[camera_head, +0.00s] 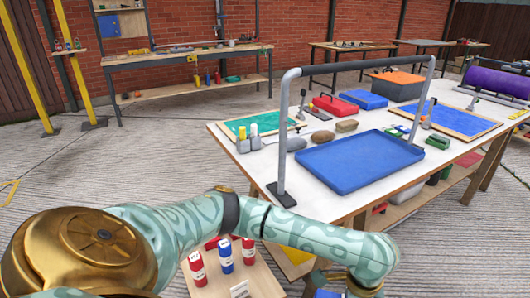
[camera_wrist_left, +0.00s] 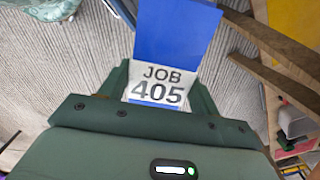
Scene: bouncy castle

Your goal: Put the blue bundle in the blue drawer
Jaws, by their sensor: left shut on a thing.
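A blue bundle (camera_wrist_left: 178,32) with a white label reading JOB 405 shows in the left wrist view, between the dark green fingers of my left gripper (camera_wrist_left: 158,92). The gripper is shut on it, and a narrow blue strip shows below the label. In the head view my left arm reaches across the bottom, and its gripper is below the frame. I cannot make out a blue drawer for certain in either view. My right gripper is not in view.
A workbench (camera_head: 325,207) carries a blue tray (camera_head: 360,162) under a grey metal frame (camera_head: 283,140). In front of it, red cans (camera_head: 197,270) and a blue can (camera_head: 225,257) stand on a wooden board. Concrete floor is open to the left.

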